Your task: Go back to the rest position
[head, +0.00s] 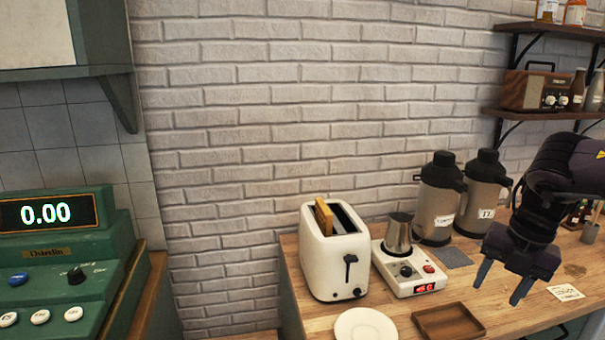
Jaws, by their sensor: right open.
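My right gripper (502,283) comes in from the right edge on a dark arm. It hangs over the right part of the wooden counter, its two blue fingers apart and pointing down, with nothing between them. My left gripper is not in view. A white plate (365,326) lies at the counter's front edge, cut by the bottom of the picture. I see no paint on the part that shows.
A white toaster (331,264) with a bread slice stands on the counter (290,262). Beside it are a hot plate (411,275) with a metal jug (398,235), a wooden tray (448,321) and two flasks (437,205). A green register (60,250) stands left. Shelves hang upper right.

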